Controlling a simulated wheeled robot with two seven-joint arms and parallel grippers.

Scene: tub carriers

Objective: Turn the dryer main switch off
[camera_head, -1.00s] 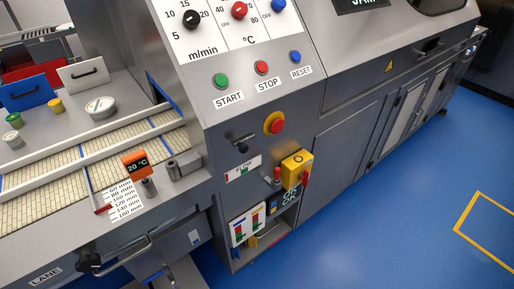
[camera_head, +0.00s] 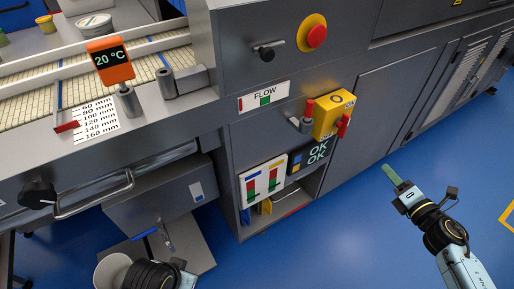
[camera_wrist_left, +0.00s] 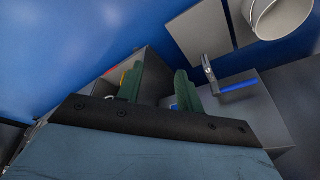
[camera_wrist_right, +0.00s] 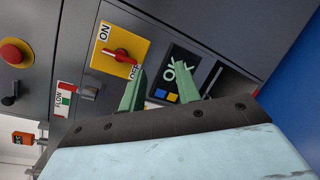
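The main switch is a yellow box (camera_head: 333,115) with a red rotary handle (camera_head: 344,125), on the grey dryer front below the red stop button.
A red-tipped lever (camera_head: 308,112) stands just left of the box. A dark OK panel (camera_head: 318,152) is below it, above an open cubby. A red mushroom button (camera_head: 316,36) is above. A white bucket (camera_head: 112,270) is at the lower left. The blue floor at right is free.

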